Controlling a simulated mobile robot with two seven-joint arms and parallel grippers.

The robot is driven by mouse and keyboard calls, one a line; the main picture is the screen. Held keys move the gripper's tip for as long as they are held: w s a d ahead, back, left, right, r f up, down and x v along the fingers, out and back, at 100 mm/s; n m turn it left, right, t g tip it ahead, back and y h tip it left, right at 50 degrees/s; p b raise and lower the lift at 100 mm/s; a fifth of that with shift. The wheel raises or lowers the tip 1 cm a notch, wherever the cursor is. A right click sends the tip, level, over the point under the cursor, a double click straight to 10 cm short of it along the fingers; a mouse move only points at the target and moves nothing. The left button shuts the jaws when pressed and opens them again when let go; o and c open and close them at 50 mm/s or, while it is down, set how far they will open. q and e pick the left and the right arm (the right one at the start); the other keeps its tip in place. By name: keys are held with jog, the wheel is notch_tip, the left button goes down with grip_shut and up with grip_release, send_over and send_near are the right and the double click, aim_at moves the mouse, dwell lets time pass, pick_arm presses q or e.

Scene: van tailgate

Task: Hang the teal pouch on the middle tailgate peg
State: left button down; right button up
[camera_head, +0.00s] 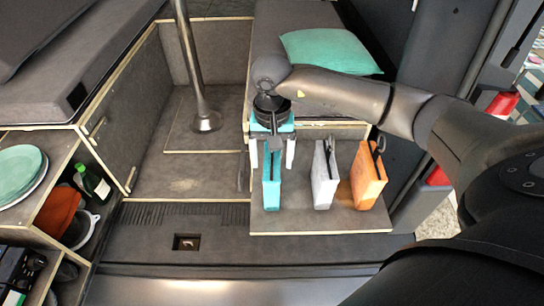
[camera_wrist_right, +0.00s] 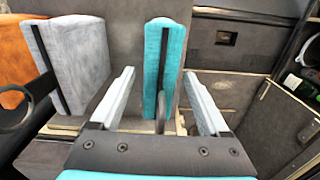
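The teal pouch (camera_head: 271,188) stands upright on the tan-edged board at the front, leftmost of three pouches. It has a dark strap and a dark loop on top. My right gripper (camera_head: 272,164) is above it, pointing down, with its pale fingers apart. In the right wrist view the teal pouch (camera_wrist_right: 174,60) shows between the open fingers (camera_wrist_right: 158,74), with a gap on each side; neither finger appears to touch it. I cannot make out the tailgate pegs in either view. My left gripper is not in view.
A grey pouch (camera_head: 325,178) and an orange pouch (camera_head: 366,180) stand to the right on the same board (camera_head: 300,222). A metal post (camera_head: 196,70) rises from the floor at left. A teal cushion (camera_head: 328,52) lies behind my right arm. Shelves at left hold plates (camera_head: 18,172) and a green bottle (camera_head: 93,184).

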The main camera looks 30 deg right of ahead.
jog(key=shift+r+p, duration=0.15)
jog(key=shift+p, duration=0.35)
jog(key=r+b, duration=0.1)
jog(key=r, duration=0.1)
jog(key=r+b, duration=0.1)
jog(key=r, duration=0.1)
jog(key=shift+w+r, duration=0.2)
jog(key=shift+r, duration=0.15)
notch_tip(320, 180, up, 8)
jog(key=shift+r, duration=1.15)
jog(key=shift+s, duration=0.1)
